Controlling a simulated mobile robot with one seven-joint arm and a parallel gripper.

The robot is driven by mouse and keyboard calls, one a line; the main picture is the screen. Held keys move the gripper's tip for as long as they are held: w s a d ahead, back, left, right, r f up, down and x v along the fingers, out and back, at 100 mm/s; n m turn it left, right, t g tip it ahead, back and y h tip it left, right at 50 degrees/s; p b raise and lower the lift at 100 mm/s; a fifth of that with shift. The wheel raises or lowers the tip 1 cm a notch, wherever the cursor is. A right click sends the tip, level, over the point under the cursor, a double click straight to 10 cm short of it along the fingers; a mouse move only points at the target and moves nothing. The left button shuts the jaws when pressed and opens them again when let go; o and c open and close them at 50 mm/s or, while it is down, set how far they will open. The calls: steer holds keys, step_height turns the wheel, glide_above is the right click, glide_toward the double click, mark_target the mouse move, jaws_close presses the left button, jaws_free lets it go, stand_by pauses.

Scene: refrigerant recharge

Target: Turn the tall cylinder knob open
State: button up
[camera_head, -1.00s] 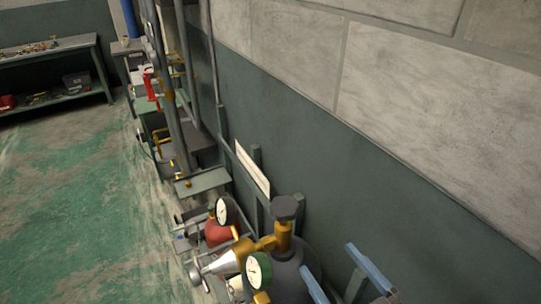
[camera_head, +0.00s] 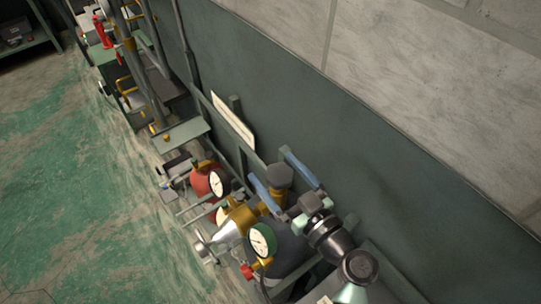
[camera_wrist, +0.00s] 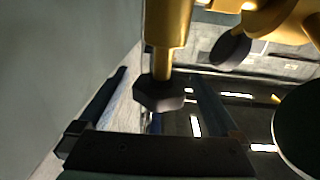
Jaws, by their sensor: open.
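The tall cylinder's dark knob (camera_head: 280,175) sits on top of a brass valve (camera_head: 277,199) above a dark grey cylinder (camera_head: 292,246). My gripper (camera_head: 269,165) is open, with one blue finger on each side of the knob. In the wrist view the dark, many-sided knob (camera_wrist: 160,96) hangs on its brass stem between the two fingers of my gripper (camera_wrist: 158,74). Gaps show on both sides, and neither finger clearly touches it. My wrist hides part of the cylinder in the head view.
A green-rimmed gauge (camera_head: 263,240) and a white-faced gauge (camera_head: 216,184) stand close to the left of my gripper. A red cylinder (camera_head: 202,180) is behind them. The wall (camera_head: 400,210) runs close along the right. The green floor (camera_head: 60,200) at left is open.

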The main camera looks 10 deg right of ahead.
steer(key=shift+x, duration=1.3)
steer(key=c, duration=1.4)
